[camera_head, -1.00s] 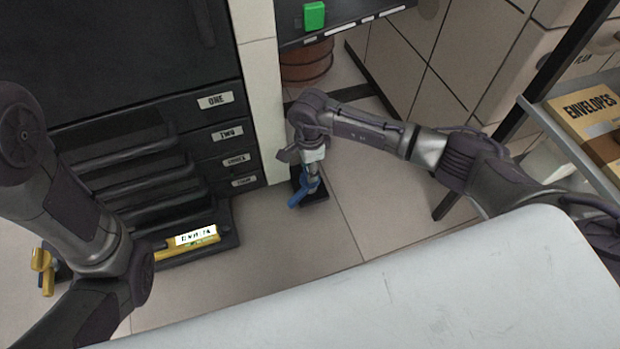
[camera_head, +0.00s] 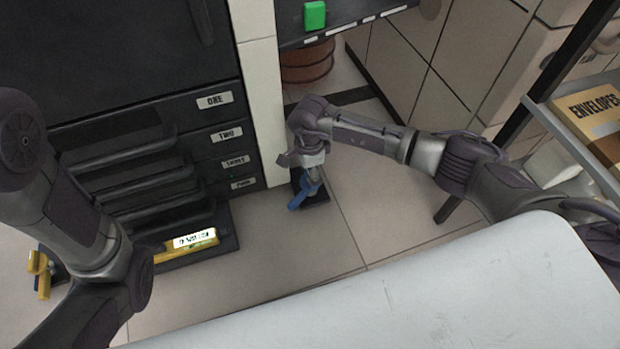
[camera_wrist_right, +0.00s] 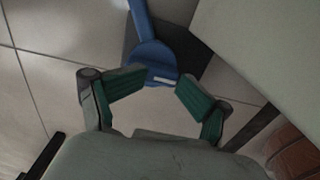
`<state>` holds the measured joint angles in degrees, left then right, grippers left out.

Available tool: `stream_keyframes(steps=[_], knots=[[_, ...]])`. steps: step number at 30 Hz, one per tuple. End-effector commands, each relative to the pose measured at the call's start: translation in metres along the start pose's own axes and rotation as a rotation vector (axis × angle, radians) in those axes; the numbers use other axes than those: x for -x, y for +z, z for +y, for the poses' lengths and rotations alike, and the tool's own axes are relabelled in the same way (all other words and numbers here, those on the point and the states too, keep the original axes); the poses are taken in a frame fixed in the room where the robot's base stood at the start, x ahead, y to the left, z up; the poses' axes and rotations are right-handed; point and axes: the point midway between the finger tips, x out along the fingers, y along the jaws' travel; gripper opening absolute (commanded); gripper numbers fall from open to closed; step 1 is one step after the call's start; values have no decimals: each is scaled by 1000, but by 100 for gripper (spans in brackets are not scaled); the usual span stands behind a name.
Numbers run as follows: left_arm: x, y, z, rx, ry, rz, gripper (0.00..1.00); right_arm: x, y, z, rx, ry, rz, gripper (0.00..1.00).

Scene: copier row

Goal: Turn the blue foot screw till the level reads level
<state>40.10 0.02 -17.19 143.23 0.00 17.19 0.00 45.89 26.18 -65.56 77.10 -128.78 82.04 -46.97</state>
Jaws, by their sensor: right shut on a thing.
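The blue foot screw (camera_head: 302,194) is low at the floor, beside the pale column, on a dark pad. My right gripper (camera_head: 313,172) comes down on it from above. In the right wrist view, the green-padded fingers of my gripper (camera_wrist_right: 163,86) are on both sides of the screw's round blue head (camera_wrist_right: 153,62), and its blue handle extends up the picture. The yellow level (camera_head: 188,248) lies on the dark base ledge at lower left; its white window (camera_head: 195,238) is too blurred to read. My left arm shows at left, but its gripper is out of view.
A yellow foot screw (camera_head: 40,270) is at far left. The dark copier (camera_head: 130,50) with labelled drawers stands behind the level. A pale tabletop (camera_head: 430,290) fills the front. A shelf with an envelopes box (camera_head: 592,112) is at right. Tiled floor is clear around the blue screw.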

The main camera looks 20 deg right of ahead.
Motion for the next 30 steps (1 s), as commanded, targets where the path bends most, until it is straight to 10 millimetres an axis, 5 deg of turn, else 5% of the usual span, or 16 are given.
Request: stream_keyframes(steps=[1, 4, 24, 25, 30], knots=[[2, -1, 0, 0, 0, 0, 70, -14, 0, 14, 5, 39, 7, 33], [4, -1, 1, 0, 0, 0, 70, -16, 0, 14, 5, 39, 7, 33], [-2, 1, 0, 0, 0, 0, 70, -10, 0, 14, 6, 36, 6, 33], [-2, 1, 0, 0, 0, 0, 70, -10, 0, 14, 7, 36, 6, 49], [-2, 1, 0, 0, 0, 0, 70, -9, 1, 14, 7, 35, 5, 21]])
